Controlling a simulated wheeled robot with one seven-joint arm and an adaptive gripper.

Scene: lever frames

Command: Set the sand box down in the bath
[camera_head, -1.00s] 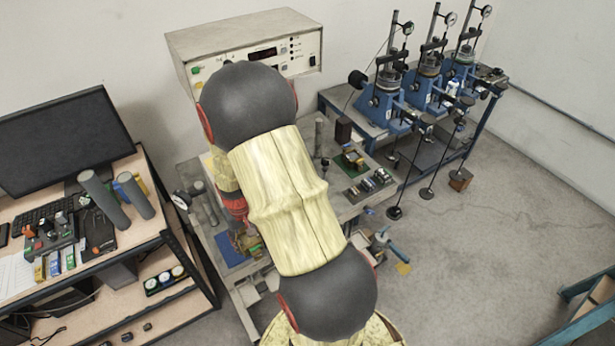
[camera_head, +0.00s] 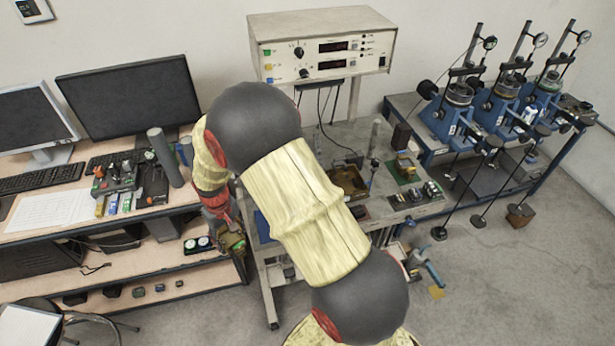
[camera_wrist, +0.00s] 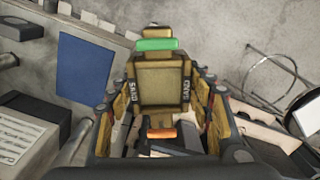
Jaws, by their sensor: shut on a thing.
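The sand box (camera_wrist: 160,85) is a brass-coloured block in the middle of the wrist view, with SAND lettering at both sides and a green bar across it. My gripper (camera_wrist: 158,100) is shut on it, with a finger at each side. In the head view my gripper (camera_head: 232,238) and the box hang at the gap between the desk and the middle bench, partly hidden by my arm. A brown open-topped tray (camera_head: 356,176) on the middle bench, partly behind my arm, looks like the bath. The box is apart from it, to its left.
A control cabinet (camera_head: 320,45) stands behind. The desk (camera_head: 60,215) with monitors is left. Blue test rigs (camera_head: 500,105) stand right.

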